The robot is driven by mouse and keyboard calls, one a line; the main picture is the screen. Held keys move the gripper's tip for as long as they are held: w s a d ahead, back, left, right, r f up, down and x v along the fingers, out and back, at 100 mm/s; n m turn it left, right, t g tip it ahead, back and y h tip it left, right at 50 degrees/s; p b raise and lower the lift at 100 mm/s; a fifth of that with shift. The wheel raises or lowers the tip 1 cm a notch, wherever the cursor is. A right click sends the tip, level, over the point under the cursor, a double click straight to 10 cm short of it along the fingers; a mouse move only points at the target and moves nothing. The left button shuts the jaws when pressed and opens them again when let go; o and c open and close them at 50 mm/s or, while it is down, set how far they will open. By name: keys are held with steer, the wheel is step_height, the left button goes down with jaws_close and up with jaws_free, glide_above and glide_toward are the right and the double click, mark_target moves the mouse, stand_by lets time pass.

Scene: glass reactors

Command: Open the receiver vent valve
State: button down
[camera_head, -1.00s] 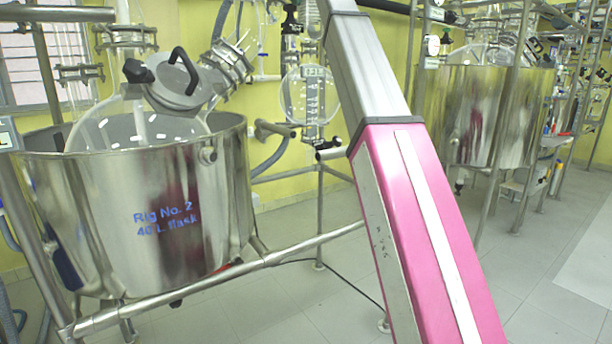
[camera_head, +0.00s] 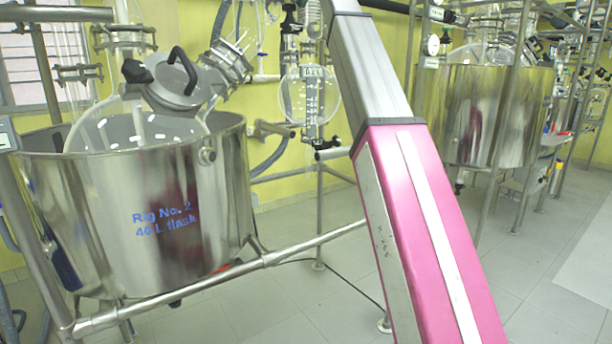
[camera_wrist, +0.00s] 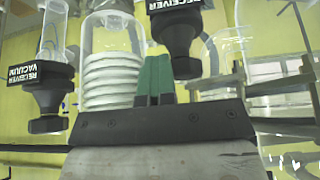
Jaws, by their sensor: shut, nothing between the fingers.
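In the wrist view, my gripper (camera_wrist: 155,77) is shut, its green fingertips close together at the centre with nothing between them. Just right of the fingertips hangs a black valve knob (camera_wrist: 184,50) under a block labelled RECEIVER (camera_wrist: 174,5); the rest of that label is cut off by the frame top. I cannot tell whether the fingers touch this knob. At the left is a second black knob (camera_wrist: 46,110) on a block labelled RECEIVER VACUUM (camera_wrist: 36,77). Both labels appear upside down. My gripper is out of the head view.
A glass vessel with a white coil (camera_wrist: 112,60) stands behind the fingers. Metal rods and clamps (camera_wrist: 275,85) lie to the right. In the head view, a steel Rig No. 2 bath (camera_head: 140,225) is at the left, a round glass receiver (camera_head: 310,95) near centre, another steel bath (camera_head: 490,115) at right.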

steer(key=shift+w+a+r, duration=0.1)
steer(key=shift+a+r, duration=0.15)
steer(key=shift+s+d+r, duration=0.1)
steer(key=shift+s+d, duration=0.05)
steer(key=shift+s, duration=0.05)
step_height(320, 180, up, 6)
steer(key=shift+s+d+f, duration=0.1)
steer(key=shift+d+f, duration=0.05)
stand_by(0.5)
steer(key=s+a+f, duration=0.1)
steer(key=a+f, duration=0.2)
steer(key=f, duration=0.3)
steer(key=shift+s+a, duration=0.2)
steer(key=shift+s, duration=0.15)
stand_by(0.5)
steer(key=shift+f, duration=0.2)
stand_by(0.4)
